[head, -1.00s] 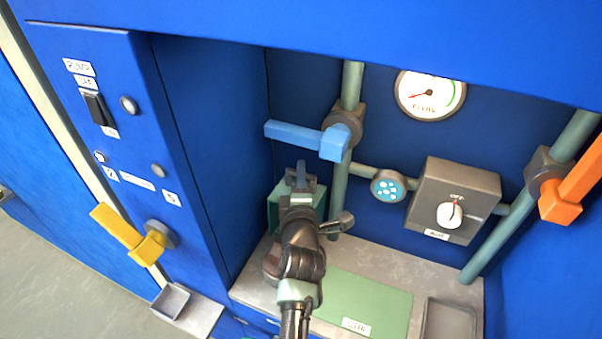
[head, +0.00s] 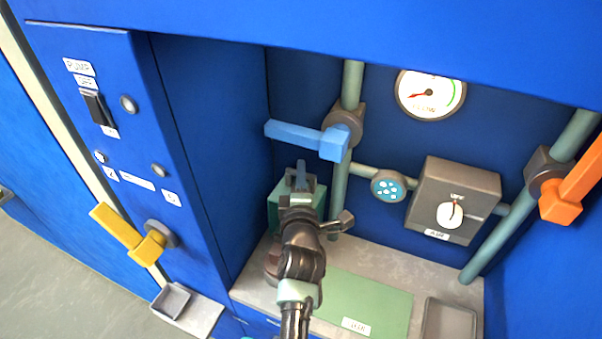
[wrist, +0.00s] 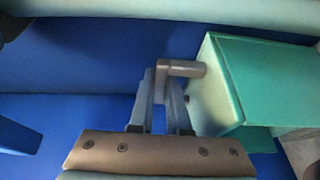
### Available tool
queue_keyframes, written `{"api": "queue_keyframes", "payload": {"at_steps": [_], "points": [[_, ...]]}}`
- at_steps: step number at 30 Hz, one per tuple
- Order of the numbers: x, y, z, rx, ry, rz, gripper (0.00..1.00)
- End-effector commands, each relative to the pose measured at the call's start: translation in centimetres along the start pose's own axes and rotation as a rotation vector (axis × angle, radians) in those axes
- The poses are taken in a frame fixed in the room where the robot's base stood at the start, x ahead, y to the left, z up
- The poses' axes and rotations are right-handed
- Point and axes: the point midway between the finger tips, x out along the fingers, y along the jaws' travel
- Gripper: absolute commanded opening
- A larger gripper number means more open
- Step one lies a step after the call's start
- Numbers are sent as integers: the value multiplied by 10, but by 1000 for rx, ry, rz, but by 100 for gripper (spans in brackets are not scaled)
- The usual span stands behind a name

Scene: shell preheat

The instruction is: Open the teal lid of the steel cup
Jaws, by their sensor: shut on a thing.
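A teal box-like part (wrist: 262,75) fills the right of the wrist view, and I take it to be the lid. A short grey L-shaped handle (wrist: 188,69) sticks out from its left side. My gripper (wrist: 163,82) is shut on the handle's end, between its two fingers. In the head view, the teal part (head: 318,197) shows behind my gripper (head: 301,172), which covers much of it. The steel cup cannot be clearly made out; a greyish surface shows at the wrist view's lower right, too partial to identify.
A blue valve lever (head: 305,135) sits just above my gripper on a green pipe. A grey box with a white knob (head: 450,214) is to the right. A green mat (head: 365,302) and a grey tray (head: 448,322) lie on the ledge. The blue left wall is close.

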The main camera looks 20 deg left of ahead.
Motion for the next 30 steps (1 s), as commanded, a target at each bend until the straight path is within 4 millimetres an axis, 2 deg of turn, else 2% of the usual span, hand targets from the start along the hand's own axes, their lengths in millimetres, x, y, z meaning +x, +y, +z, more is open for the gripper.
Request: {"api": "queue_keyframes", "payload": {"at_steps": [5,15,28,29,30], "points": [[-7,-7,-1,-19,-3,40,0],[-26,-1,-9,-64,-4,152,0],[-29,4,-11,-70,-3,166,0],[-29,4,-11,-70,-3,166,18],[-29,4,-11,-70,-3,166,26]]}}
